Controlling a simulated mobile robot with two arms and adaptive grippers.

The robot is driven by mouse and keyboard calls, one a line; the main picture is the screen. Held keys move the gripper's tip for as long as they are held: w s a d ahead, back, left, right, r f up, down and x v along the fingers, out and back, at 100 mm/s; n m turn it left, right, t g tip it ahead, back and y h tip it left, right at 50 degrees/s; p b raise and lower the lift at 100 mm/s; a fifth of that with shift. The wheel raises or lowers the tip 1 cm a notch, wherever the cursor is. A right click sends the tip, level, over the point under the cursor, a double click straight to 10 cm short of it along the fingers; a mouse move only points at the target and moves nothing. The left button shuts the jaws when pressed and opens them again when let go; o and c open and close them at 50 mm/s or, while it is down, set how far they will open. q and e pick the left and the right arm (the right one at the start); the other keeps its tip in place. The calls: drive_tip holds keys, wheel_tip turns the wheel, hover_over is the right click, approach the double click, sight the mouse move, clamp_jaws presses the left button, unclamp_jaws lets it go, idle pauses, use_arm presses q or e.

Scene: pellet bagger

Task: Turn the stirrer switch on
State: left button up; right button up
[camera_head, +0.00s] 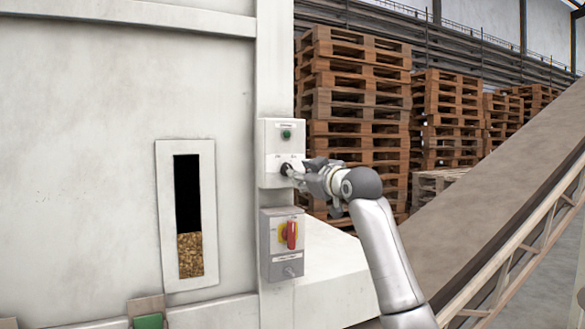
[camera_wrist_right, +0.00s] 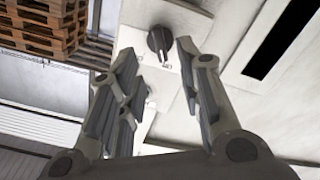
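The stirrer switch appears to be the black rotary knob (camera_head: 286,169) low on a white control box (camera_head: 268,153), beside the sight window. In the right wrist view the knob (camera_wrist_right: 160,40) shows on a pale plate with small marks around it that I cannot read surely. My right gripper (camera_head: 297,174) reaches in from the right in front of the box. In its wrist view the gripper (camera_wrist_right: 157,55) is open, with a finger on each side of the knob and a gap to it; contact is not visible. My left gripper is not in view.
A green button or lamp (camera_head: 286,134) sits above the knob. A grey box with a red and yellow switch (camera_head: 290,235) is mounted below. A window (camera_head: 188,215) shows pellets. A conveyor (camera_head: 490,220) slopes up at right; pallet stacks (camera_head: 352,100) stand behind.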

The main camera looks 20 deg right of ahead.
drive_tip(key=w+p, duration=0.3)
drive_tip(key=w, duration=0.4)
clamp_jaws()
